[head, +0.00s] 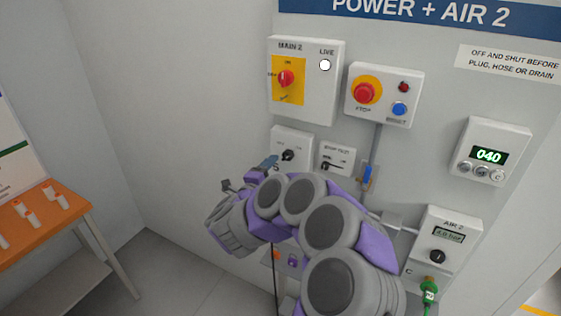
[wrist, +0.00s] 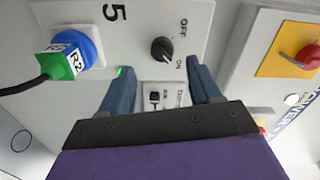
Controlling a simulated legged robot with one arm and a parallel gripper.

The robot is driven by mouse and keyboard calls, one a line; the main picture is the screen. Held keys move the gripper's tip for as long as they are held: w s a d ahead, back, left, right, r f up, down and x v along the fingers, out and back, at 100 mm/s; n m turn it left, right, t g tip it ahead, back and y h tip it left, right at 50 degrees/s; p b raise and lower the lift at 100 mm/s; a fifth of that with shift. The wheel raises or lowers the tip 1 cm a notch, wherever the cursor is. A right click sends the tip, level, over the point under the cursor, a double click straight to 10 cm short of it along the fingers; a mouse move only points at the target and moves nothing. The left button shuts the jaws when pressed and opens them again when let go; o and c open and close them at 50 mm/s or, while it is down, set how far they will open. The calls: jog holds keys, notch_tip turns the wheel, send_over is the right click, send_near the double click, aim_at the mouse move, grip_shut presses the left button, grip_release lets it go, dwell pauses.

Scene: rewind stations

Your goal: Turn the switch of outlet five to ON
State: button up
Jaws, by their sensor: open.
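The outlet five box (wrist: 135,22) fills the upper part of the wrist view, turned sideways, with a large 5. Its black rotary switch (wrist: 162,50) sits between the OFF and ON labels; I cannot tell its exact pointer angle. A green plug marked R2 (wrist: 62,62) sits in the box's blue socket (wrist: 88,48). A small green light (wrist: 119,71) glows on the box. My gripper (wrist: 158,68) is open, its two blue fingers apart on either side below the switch, not closed on it. In the head view the switch (head: 288,155) shows just right of a blue finger.
The MAIN 2 box (head: 315,85) with a red knob and the red STOP button box (head: 385,95) are mounted above. A small lever box (head: 338,158) is right of the outlet. An orange table (head: 50,232) stands at left. The floor between is clear.

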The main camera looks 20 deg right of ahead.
jog(key=v, duration=1.1)
jog(key=shift+a+p, duration=0.15)
jog(key=shift+p, duration=0.3)
jog(key=shift+s, duration=0.1)
